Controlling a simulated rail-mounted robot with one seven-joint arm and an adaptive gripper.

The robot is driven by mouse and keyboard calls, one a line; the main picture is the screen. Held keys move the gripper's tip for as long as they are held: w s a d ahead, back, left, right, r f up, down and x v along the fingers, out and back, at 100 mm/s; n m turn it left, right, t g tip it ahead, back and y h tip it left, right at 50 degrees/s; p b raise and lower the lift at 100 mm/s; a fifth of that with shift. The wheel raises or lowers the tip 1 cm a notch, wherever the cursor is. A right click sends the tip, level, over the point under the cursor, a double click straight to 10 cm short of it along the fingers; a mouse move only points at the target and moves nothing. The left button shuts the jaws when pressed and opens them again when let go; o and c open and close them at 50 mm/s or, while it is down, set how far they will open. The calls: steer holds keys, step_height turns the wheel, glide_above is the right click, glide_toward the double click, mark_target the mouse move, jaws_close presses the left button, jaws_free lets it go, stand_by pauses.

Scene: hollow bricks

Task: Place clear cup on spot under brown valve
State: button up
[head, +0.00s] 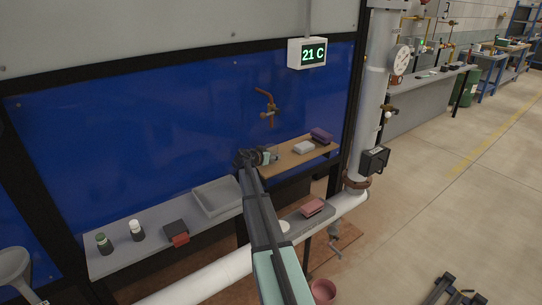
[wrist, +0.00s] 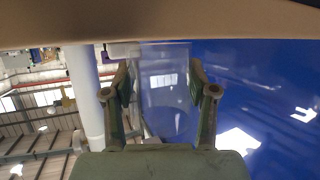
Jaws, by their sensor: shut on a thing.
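The brown valve (head: 268,112) is a copper-coloured tap on the blue wall panel, above a wooden shelf (head: 296,155). My gripper (head: 266,156) is at the left end of this shelf, below and slightly left of the valve. In the wrist view, its two fingers (wrist: 161,90) are closed on the sides of the clear cup (wrist: 163,92). The see-through cup shows faintly in the head view (head: 273,156), partly hidden by my gripper. I cannot tell whether the cup touches the shelf. The spot under the valve cannot be made out.
A white block (head: 303,147) and a purple item (head: 321,135) lie on the shelf to the right of my gripper. A lower grey bench (head: 130,252) holds a grey tray (head: 216,198), a dark red-fronted box (head: 176,233) and two small bottles. A thick white pipe (head: 368,110) stands to the right.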

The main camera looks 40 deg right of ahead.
steer(key=shift+f, duration=0.15)
steer(key=o, duration=1.2)
steer(key=shift+r, duration=0.2)
steer(key=b+v, duration=0.2)
steer(key=v, duration=1)
